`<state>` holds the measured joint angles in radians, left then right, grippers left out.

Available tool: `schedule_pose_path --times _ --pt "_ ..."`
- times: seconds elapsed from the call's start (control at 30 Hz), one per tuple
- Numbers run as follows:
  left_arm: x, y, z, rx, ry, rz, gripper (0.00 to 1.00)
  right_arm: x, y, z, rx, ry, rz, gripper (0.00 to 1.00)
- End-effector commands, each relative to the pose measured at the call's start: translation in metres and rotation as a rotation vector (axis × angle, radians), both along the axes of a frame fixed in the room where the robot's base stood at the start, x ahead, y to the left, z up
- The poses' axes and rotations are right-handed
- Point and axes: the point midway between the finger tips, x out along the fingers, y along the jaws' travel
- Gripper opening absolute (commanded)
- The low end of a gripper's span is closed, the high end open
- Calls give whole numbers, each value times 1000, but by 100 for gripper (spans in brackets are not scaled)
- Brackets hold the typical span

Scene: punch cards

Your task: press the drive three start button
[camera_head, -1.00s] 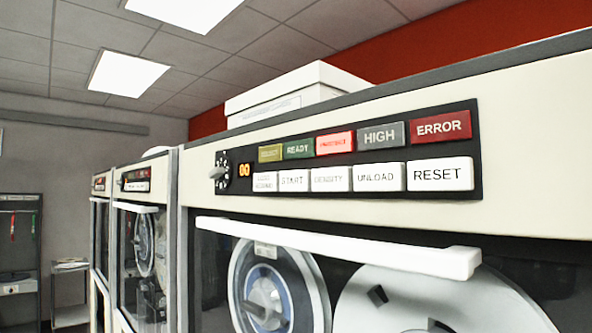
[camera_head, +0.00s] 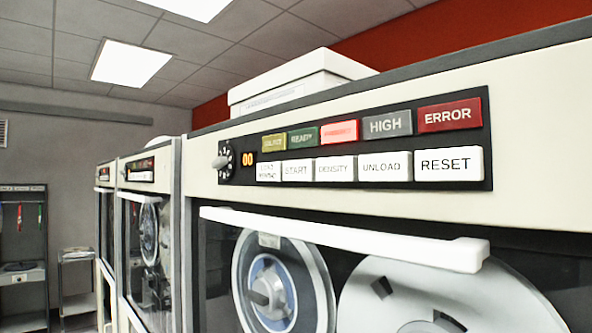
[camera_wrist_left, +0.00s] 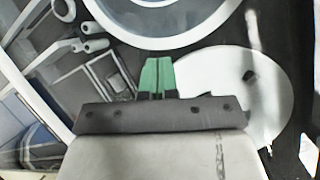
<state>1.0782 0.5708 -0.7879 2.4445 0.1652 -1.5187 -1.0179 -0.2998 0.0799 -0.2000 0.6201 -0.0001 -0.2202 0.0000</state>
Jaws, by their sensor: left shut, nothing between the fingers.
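The nearest tape drive's dark control panel (camera_head: 350,140) fills the middle of the head view. Its white START button (camera_head: 297,170) is in the lower row, between a load button (camera_head: 269,171) and DENSITY (camera_head: 335,169). A small orange display (camera_head: 248,159) reads 00; no drive number is legible. My left gripper (camera_wrist_left: 157,64) shows only in the left wrist view, with its green fingertips together and empty. Behind it are tape reels of a drive (camera_wrist_left: 215,95); no button shows there. My right gripper is in neither view.
A white handle bar (camera_head: 345,236) juts out below the panel, in front of the reels. Two more drives (camera_head: 145,225) stand farther left. A white box (camera_head: 300,82) sits on the nearest drive. A rack (camera_head: 22,250) and a small cart (camera_head: 76,285) are at far left.

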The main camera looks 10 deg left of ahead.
Motion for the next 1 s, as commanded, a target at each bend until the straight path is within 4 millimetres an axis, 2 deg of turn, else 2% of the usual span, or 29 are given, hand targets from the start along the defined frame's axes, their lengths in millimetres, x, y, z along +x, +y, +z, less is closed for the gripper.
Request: schedule_pose_path --times 0.03,0.1,0.37,0.6,0.8,1.0 --pt "-2 1 18 61 -59 4 0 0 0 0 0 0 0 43" --pt "-6 1 38 147 -131 11 0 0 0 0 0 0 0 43" --pt "-28 8 111 459 -382 89 0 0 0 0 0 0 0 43" --pt "-58 21 174 723 -583 224 0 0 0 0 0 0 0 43" --pt "-86 35 216 898 -702 357 0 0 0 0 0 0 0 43" --pt "-105 44 239 993 -759 442 0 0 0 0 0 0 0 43"
